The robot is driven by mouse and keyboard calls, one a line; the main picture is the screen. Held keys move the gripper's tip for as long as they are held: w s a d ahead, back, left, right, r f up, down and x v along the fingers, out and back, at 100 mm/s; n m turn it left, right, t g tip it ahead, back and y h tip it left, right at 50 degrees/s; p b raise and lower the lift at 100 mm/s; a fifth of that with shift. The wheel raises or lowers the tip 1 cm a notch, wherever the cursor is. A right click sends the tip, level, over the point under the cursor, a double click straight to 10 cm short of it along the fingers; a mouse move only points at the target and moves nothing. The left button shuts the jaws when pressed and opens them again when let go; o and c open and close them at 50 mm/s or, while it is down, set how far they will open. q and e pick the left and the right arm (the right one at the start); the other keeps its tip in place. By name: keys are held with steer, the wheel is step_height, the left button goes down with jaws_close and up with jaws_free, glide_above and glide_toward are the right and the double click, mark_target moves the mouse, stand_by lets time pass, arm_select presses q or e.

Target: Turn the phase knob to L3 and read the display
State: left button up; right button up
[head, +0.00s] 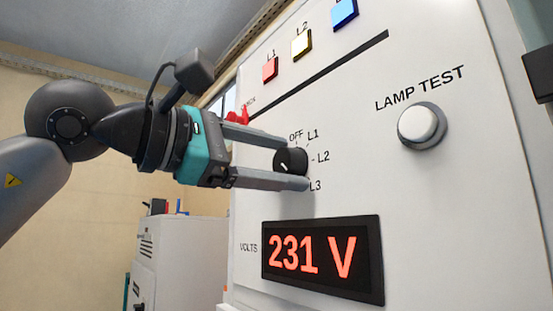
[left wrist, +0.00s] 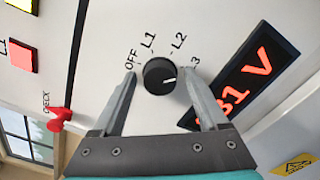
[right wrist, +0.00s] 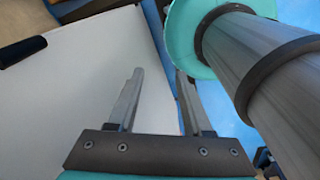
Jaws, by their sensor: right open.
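The black phase knob (head: 290,160) sits on the white panel among the labels OFF, L1, L2 and L3. It also shows in the left wrist view (left wrist: 160,75), where its white mark points right, roughly toward the partly hidden L3 label. My left gripper (head: 295,163) has one finger above the knob and one below it. In the left wrist view its fingers (left wrist: 160,73) stand open with gaps beside the knob. The display (head: 322,259) reads 231 V in red. My right gripper (right wrist: 155,75) is open and empty in the right wrist view.
Red L1 (head: 270,69), yellow L2 (head: 301,43) and blue (head: 344,13) square lamps sit along the panel top. A round white LAMP TEST button (head: 421,124) is at right. A red part (head: 238,115) by the CHECK label is near my left gripper.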

arm_select(q)
steer(key=shift+o, duration=0.2)
steer(key=shift+s+a, duration=0.3)
steer(key=shift+a, duration=0.15)
steer(key=b+v, duration=0.3)
steer(key=v, duration=1.1)
steer(key=shift+b, duration=0.3)
